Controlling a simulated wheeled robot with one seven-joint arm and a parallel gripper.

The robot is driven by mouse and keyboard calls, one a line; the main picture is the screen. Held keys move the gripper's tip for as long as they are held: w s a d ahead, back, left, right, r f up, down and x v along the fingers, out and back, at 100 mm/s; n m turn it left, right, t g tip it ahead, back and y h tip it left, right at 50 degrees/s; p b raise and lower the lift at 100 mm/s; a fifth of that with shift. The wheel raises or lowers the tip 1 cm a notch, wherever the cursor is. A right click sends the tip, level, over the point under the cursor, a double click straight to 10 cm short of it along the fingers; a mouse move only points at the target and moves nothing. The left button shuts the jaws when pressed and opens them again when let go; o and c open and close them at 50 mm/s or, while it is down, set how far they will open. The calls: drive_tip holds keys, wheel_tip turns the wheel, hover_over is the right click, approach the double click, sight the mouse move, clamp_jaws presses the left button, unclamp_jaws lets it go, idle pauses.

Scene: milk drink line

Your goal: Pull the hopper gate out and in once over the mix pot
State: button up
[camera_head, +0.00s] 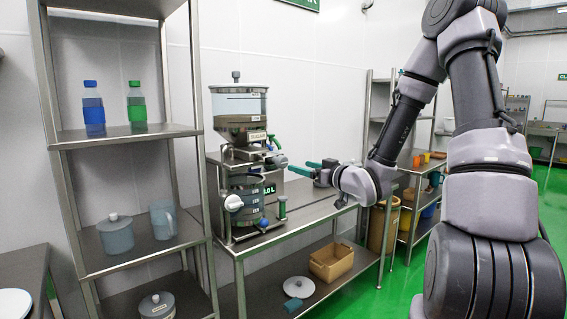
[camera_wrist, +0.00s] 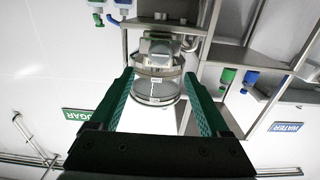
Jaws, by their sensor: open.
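The hopper (camera_head: 239,104) is a clear bin with a grey lid and a steel cone labelled SUGAR, in a steel frame on the bench. A small teal and dark part, perhaps the gate's handle (camera_head: 275,142), juts out at its right below the cone. The mix pot (camera_head: 243,197), a clear marked vessel, stands under the hopper. My gripper (camera_head: 293,167) is open and empty to the right of the frame, its green fingers pointing at it. In the wrist view my gripper (camera_wrist: 159,75) has a clear round vessel (camera_wrist: 155,92) between its fingers but farther off; the gate is not clear there.
A steel shelf (camera_head: 131,134) at the left holds a blue bottle (camera_head: 93,108), a green bottle (camera_head: 137,104) and grey vessels. Under the bench (camera_head: 312,205) are a tan box (camera_head: 331,262) and a white lid (camera_head: 298,288). The bench top right of the frame is clear.

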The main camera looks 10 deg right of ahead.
sight(284, 161)
drive_tip(key=x, duration=1)
drive_tip(key=shift+w+a, duration=0.2)
drive_tip(key=shift+w, duration=0.05)
clamp_jaws()
